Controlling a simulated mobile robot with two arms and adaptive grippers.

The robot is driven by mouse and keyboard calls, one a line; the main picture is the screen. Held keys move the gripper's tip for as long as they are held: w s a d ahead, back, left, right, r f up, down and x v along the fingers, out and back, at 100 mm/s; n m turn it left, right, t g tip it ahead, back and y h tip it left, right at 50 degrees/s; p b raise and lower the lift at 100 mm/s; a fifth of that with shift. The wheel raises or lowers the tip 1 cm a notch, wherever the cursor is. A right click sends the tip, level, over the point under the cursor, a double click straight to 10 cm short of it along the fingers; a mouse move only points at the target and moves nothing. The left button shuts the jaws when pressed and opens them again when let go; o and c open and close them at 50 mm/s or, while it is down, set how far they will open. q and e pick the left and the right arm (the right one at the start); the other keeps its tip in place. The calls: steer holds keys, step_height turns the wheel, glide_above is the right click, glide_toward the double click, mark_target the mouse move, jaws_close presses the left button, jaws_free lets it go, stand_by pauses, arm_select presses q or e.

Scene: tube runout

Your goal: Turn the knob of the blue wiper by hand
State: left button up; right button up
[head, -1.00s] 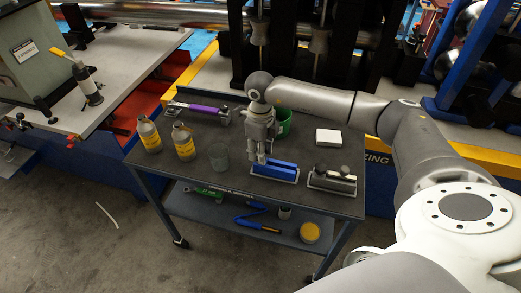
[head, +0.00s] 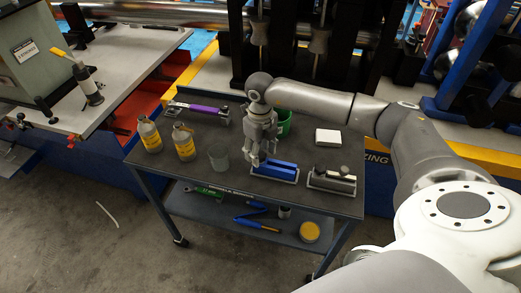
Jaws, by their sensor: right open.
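The blue wiper (head: 277,169) lies on a pale base on the dark top of the cart, near its front edge. My right gripper (head: 258,160) points down at the left end of the blue wiper, with its fingers apart. The fingers hide that end, so the knob cannot be made out. I cannot tell whether the fingers touch it. My left gripper is not in view.
Two yellow-labelled bottles (head: 184,142), a purple tool (head: 199,112), a green container (head: 284,126) and a white pad (head: 328,137) share the cart top (head: 220,185).

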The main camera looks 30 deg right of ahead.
steer(key=shift+r+p, duration=2)
steer(key=shift+r, duration=1.05)
steer(key=shift+r, duration=0.1)
step_height(320, 180, up, 12)
